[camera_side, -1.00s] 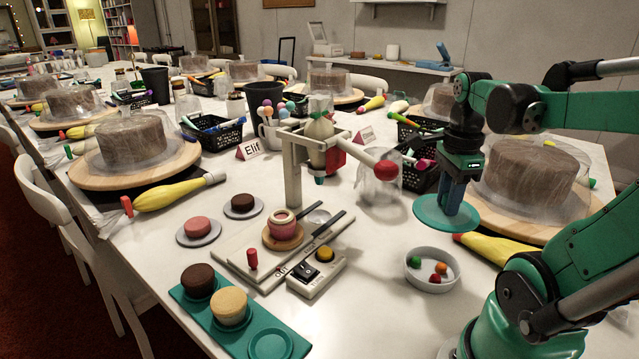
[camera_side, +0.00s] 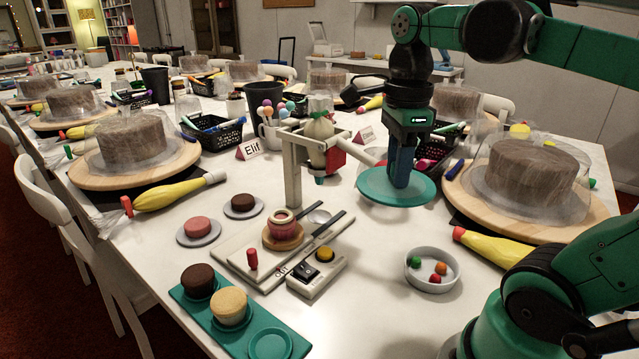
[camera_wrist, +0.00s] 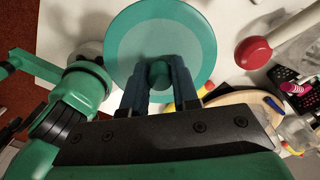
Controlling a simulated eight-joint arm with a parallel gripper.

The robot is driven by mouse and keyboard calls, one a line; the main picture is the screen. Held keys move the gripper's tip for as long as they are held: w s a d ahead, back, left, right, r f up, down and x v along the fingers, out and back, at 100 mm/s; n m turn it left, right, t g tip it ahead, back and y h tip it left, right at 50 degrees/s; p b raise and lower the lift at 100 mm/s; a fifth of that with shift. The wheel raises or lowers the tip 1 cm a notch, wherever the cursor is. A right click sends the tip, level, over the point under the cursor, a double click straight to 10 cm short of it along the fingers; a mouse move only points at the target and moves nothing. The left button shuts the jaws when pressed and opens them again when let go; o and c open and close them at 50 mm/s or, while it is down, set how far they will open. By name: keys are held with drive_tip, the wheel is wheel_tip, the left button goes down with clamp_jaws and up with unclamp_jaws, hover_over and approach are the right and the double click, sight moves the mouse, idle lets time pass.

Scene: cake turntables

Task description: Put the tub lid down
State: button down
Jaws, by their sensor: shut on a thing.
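The tub lid is a flat round teal disc (camera_side: 372,190) with a small knob. My gripper (camera_side: 398,183) is shut on the knob and holds the lid level, apparently above the table, right of the white stand with the red-ended arm. In the wrist view the lid (camera_wrist: 190,38) fills the top middle, and my gripper's fingers (camera_wrist: 160,80) close on its round knob. A clear tub seen behind the lid is now mostly hidden by it.
A white bowl (camera_side: 432,284) with small coloured balls stands in front of the lid. The white stand (camera_side: 292,165) and its red-ended arm are close on the left. A covered cake on a turntable (camera_side: 590,222) is at right. A switch box (camera_side: 316,278) stands front left.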

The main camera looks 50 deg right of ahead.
sight(370, 301)
drive_tip(key=shift+w+a+f, duration=0.15)
drive_tip(key=shift+a, duration=0.4)
drive_tip(key=shift+w+a+f, duration=0.1)
drive_tip(key=shift+a+f, duration=0.05)
drive_tip(key=shift+a, duration=0.4)
wheel_tip(370, 301, down, 20)
drive_tip(key=shift+a+r, duration=0.1)
drive_tip(key=c, duration=0.7)
unclamp_jaws()
drive_tip(key=shift+o, duration=0.2)
drive_tip(key=shift+r, duration=0.1)
